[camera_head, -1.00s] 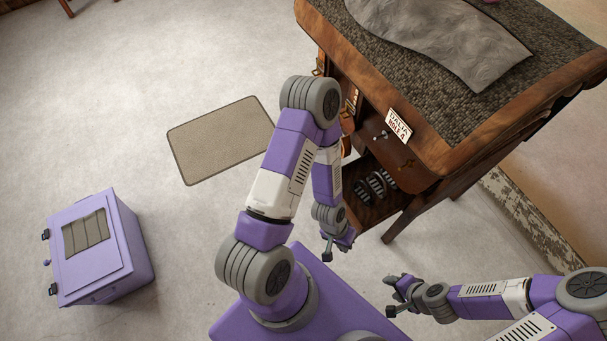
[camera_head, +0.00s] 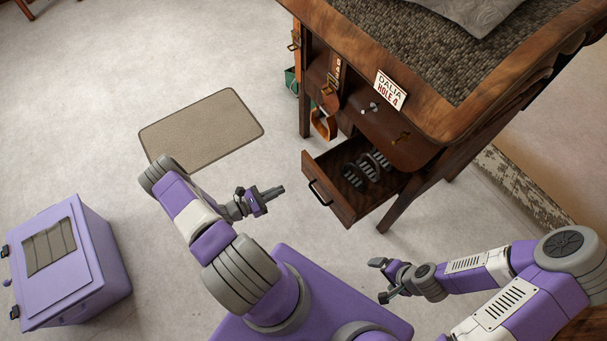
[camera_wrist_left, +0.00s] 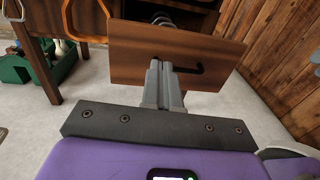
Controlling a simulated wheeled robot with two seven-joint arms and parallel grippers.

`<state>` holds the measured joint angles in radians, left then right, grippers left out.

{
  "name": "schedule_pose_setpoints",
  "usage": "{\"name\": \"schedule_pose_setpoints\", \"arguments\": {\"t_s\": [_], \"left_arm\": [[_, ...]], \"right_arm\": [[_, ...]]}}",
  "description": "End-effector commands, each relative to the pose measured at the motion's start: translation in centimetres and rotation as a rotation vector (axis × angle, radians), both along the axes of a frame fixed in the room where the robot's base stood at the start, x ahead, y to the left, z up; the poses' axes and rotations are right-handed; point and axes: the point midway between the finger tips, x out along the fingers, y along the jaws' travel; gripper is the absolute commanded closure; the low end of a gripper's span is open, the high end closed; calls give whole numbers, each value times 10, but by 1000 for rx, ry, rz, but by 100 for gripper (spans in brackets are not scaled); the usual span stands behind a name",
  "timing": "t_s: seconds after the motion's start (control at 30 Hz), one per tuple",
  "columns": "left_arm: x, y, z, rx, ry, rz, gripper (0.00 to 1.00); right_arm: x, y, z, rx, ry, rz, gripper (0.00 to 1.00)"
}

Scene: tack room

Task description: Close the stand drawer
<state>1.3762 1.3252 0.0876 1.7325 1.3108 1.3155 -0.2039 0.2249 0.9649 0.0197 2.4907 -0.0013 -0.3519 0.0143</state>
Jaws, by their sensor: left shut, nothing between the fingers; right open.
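The wooden stand (camera_head: 428,116) has its lower drawer (camera_head: 331,205) pulled out, with several dark-and-light horseshoe-like items (camera_head: 367,168) inside. The drawer front has a dark bar handle (camera_head: 319,193). In the left wrist view the drawer front (camera_wrist_left: 128,60) stands straight ahead, with its handle (camera_wrist_left: 192,69) right of my fingertips. My left gripper (camera_head: 280,190) is shut and empty, pointing at the drawer front; a small gap shows in the head view. It also shows in the left wrist view (camera_wrist_left: 159,68). My right gripper (camera_head: 380,280) is open and empty, below the drawer and apart from it.
A sign (camera_head: 390,90) sits on the stand's front edge, above an upper drawer with a key (camera_head: 402,138). A beige mat (camera_head: 202,130) lies on the floor left of the stand. A purple box (camera_head: 70,262) stands at lower left. The floor between is clear.

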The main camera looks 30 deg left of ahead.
Motion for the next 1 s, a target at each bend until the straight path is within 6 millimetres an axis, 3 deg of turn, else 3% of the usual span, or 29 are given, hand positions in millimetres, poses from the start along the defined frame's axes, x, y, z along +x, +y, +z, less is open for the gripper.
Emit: {"name": "schedule_pose_setpoints", "arguments": {"t_s": [0.07, 0.17, 0.27, 0.7, 1.0], "left_arm": [[-2, 17, -3, -7, -23, 68, 100], [2, 22, -2, -10, -37, 97, 100], [14, 17, -2, -11, -38, 95, 100], [97, -19, -3, -11, -36, 91, 100], [124, -30, -2, -10, -34, 92, 100]], "right_arm": [[0, 0, -4, 0, 0, 0, 6], [0, 0, -5, 0, -1, 0, 6], [0, 0, -7, 0, -1, 0, 6], [0, 0, -24, 0, -1, 0, 6], [0, 0, -31, 0, -1, 0, 6]]}}
